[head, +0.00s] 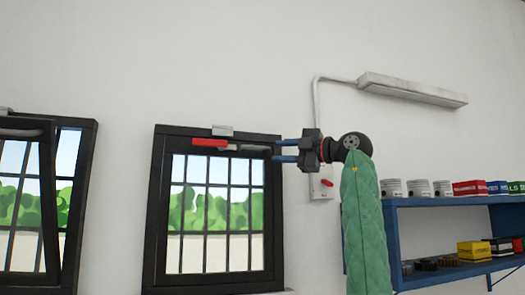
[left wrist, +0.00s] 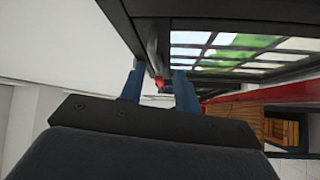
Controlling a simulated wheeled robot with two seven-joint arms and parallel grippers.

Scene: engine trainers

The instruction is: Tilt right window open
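The right window (head: 273,240) has a dark frame and a barred pane, and its sash looks shut. A handle with a red end (head: 209,143) and a grey bar lies sideways along its top rail. My left gripper (head: 275,150) is at the window's top right corner, its blue fingers pointing left. The fingers are apart, one above and one below the level of the handle's grey end. In the left wrist view, the handle's red part (left wrist: 158,80) shows between the open fingers (left wrist: 158,85); contact cannot be told. My right gripper is out of view.
Another dark window (head: 82,180) at the left has its inner sash tilted within the frame. A grey conduit and box (head: 321,185) are on the wall beside my left gripper. A blue shelf (head: 440,201) with pistons and boxes stands at the right.

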